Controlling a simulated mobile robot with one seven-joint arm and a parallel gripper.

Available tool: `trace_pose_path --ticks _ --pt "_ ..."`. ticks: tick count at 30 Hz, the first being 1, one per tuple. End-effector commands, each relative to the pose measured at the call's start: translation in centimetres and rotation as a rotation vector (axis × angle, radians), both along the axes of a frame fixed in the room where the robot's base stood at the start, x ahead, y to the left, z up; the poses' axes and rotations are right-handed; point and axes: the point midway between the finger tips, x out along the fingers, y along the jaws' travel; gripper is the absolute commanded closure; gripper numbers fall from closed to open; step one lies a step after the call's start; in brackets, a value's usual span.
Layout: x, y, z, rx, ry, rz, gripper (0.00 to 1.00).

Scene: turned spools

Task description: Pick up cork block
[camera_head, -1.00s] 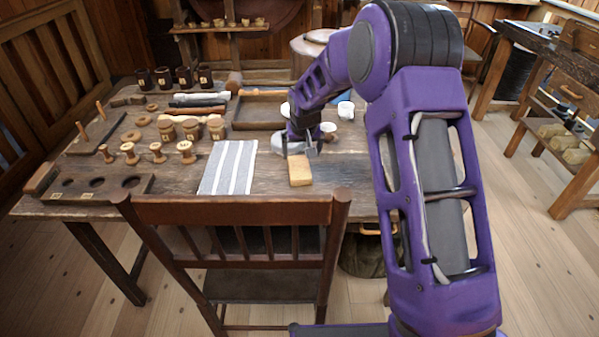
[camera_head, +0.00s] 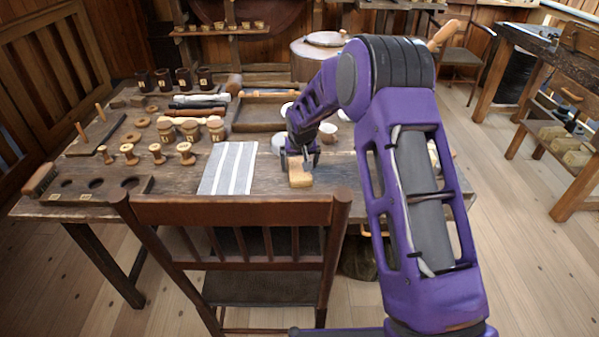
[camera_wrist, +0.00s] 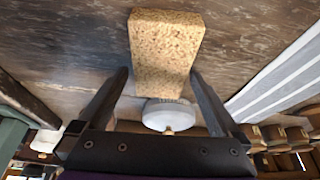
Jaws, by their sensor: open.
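The cork block (camera_head: 300,180) is a tan, speckled rectangular block lying on the wooden table, to the right of a striped cloth. In the wrist view the cork block (camera_wrist: 165,50) lies ahead of my gripper, lined up with the gap between the fingers. My gripper (camera_head: 300,164) is just above the far end of the block, pointing down. In the wrist view my gripper (camera_wrist: 160,85) is open, with one finger on each side of the block's near end and nothing held. Whether the fingers touch the block cannot be told.
The grey-and-white striped cloth (camera_head: 229,168) lies left of the block. Wooden spools (camera_head: 157,152), jars and a tray (camera_head: 262,112) stand farther left and back. A white lidded object (camera_wrist: 168,116) shows beyond the block. A chair (camera_head: 235,212) stands at the table's front edge.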

Motion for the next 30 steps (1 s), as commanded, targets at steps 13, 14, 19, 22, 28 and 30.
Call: trace_pose_path --ticks 13,14,19,22,28,30 --pt "-0.01 0.01 -0.47 0.000 0.000 0.001 0.00" --pt "-0.01 0.00 -0.46 0.000 0.000 0.001 0.00" --pt "-0.01 0.00 -0.44 0.000 0.000 0.001 0.00" --pt "-0.01 0.00 -0.45 0.000 0.000 0.001 0.14" --pt "-0.01 0.00 -0.45 0.000 0.000 0.000 0.50" --pt "-0.01 0.00 -0.45 0.000 0.000 0.000 0.63"
